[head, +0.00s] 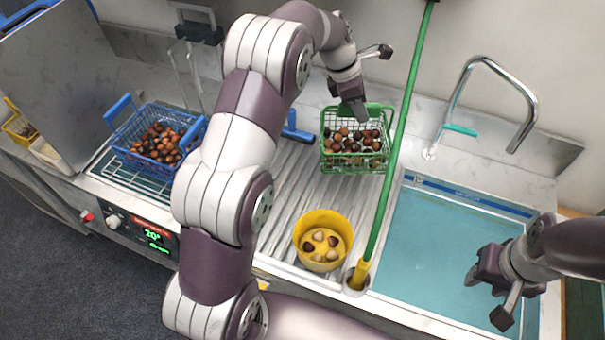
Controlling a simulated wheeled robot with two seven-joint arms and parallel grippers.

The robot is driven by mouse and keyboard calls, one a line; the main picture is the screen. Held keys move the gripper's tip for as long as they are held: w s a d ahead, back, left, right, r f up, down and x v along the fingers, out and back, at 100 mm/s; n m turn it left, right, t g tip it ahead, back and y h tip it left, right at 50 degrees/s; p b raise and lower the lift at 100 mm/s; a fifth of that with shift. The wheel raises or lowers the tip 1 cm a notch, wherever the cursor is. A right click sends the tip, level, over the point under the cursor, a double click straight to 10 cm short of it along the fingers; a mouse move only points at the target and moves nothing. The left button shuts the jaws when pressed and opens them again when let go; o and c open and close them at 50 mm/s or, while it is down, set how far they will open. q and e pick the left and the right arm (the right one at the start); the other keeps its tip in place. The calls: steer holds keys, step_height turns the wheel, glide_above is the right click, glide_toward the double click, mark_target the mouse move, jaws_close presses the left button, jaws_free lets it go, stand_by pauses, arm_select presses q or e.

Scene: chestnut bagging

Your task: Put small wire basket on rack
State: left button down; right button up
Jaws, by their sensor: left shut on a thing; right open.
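The small green wire basket (356,162) holds several brown chestnuts and is at the back of the ridged drainboard. My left gripper (353,108) is shut on the far rim or handle of the green basket, reaching from above. Whether the basket touches the drainboard or hangs just above it, I cannot tell. A metal wire rack (117,176) is at the left of the counter, with a blue wire basket (145,162) of chestnuts on it. My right gripper (487,297) is open and empty over the front right of the sink.
A yellow bowl (304,252) with several chestnuts stands at the front of the drainboard (285,185). A green pole (398,150) rises slanted, close to the green basket's right side. A water-filled sink (440,250) and a faucet (478,66) are at right.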

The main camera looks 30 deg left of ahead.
arm_select(q)
steer(key=s+a+f+p, duration=0.3)
steer(key=s+a+f, duration=0.1)
steer(key=a+f, duration=0.6)
steer(key=shift+a+f, duration=0.2)
steer(key=shift+f, duration=0.25)
steer(key=c, duration=1)
jaws_free()
steer(key=shift+s, duration=0.1)
